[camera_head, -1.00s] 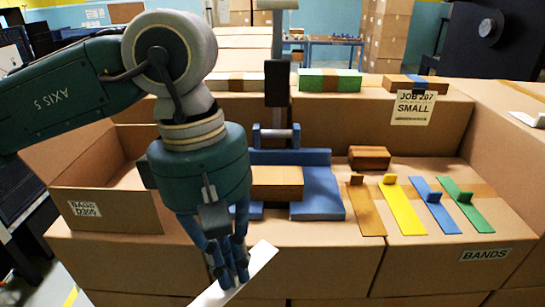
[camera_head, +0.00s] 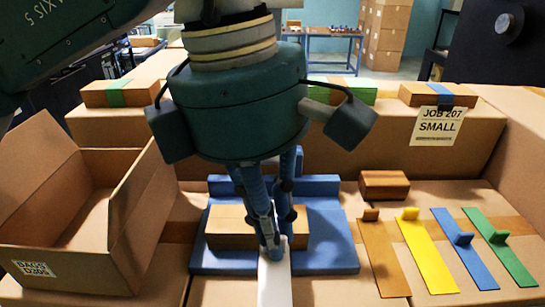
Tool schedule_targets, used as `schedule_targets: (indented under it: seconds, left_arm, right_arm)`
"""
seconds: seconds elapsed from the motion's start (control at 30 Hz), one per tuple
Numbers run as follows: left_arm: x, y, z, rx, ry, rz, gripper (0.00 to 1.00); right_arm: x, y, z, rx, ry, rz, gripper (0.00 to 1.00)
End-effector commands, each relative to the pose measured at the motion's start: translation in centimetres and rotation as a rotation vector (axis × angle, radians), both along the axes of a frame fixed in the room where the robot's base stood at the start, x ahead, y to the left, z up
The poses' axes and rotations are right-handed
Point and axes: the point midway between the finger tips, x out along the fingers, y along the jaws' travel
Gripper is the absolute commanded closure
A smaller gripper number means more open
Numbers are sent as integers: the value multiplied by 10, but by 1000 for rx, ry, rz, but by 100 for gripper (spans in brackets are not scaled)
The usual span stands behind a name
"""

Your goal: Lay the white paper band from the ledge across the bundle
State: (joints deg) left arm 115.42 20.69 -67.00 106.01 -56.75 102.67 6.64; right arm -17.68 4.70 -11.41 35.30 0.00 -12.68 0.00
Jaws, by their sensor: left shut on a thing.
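The bundle (camera_head: 225,230) is a light brown kraft block lying in a blue cradle (camera_head: 335,255). My left gripper (camera_head: 273,250) is pointing down over the right part of the bundle, its fingers shut on the white paper band (camera_head: 274,285). The band runs from the fingertips toward the bottom edge of the picture, in front of the bundle. The fingers hide part of the bundle and the band's far end. I cannot tell whether the band touches the bundle or cradle. My right gripper is not in view.
An open carton (camera_head: 60,235) stands at left. Brown, yellow (camera_head: 425,255), blue (camera_head: 463,250) and green (camera_head: 500,245) bands lie at right. A small brown block (camera_head: 384,185) is behind them. Banded bundles (camera_head: 120,93) sit on the back ledge near a JOB 207 sign (camera_head: 438,126).

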Motion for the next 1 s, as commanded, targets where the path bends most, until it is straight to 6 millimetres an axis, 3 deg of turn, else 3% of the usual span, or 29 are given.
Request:
schedule_targets:
  seconds: [0.03, 0.2, 0.37, 0.53, 0.73, 1.0]
  left_arm:
    - [14, 1, 5, 0, 5, 5, 100]
    - [57, 0, 5, 0, 4, 4, 100]
    - [82, 0, 3, -1, 1, 1, 100]
    - [88, 1, -6, 3, 1, -2, 100]
    - [88, 1, -31, 1, 1, -1, 100]
    - [88, 0, -36, -1, 0, -1, 100]
  right_arm:
    - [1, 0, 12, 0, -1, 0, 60]
    - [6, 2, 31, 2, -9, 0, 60]
    - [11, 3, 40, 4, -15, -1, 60]
    - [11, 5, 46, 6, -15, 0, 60]
    - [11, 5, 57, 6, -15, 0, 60]
    - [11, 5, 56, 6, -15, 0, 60]
